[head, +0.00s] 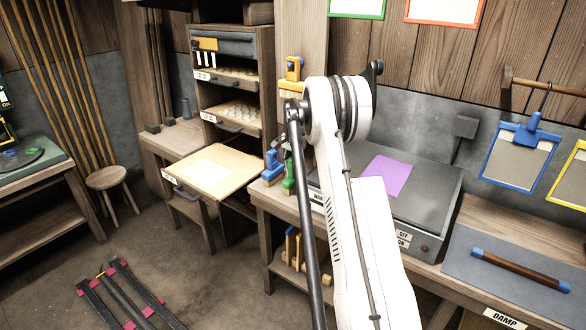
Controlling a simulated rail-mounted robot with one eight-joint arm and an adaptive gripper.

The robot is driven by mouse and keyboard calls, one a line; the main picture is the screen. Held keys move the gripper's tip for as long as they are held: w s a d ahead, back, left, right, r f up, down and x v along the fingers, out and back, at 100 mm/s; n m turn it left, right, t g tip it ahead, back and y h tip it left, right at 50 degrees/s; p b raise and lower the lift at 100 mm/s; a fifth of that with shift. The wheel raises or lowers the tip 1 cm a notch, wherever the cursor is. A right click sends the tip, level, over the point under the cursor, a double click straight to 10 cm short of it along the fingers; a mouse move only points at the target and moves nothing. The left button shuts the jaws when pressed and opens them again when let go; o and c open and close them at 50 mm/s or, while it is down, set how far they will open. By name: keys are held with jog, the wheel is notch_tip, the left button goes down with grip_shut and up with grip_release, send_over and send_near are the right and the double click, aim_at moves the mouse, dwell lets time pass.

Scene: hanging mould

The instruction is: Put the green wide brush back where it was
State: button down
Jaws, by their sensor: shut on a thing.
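A green brush-like tool (289,178) shows at the left end of the workbench, beside a blue one (271,167). My arm hides part of the bench just to its right. I cannot tell whether this green tool is the wide brush. My white arm rises through the middle of the head view and bends at a dark-banded joint. My gripper cannot be made out, and anything it holds is hidden too.
A grey box-like unit with a purple sheet (387,176) stands on the bench. A wooden roller (520,270) lies on a grey mat at right. Blue and yellow framed screens hang above. A pulled-out board (212,170) juts from the shelf unit. Dark rails (122,295) lie on the floor.

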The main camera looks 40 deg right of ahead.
jog(key=c, duration=1.5)
grip_release()
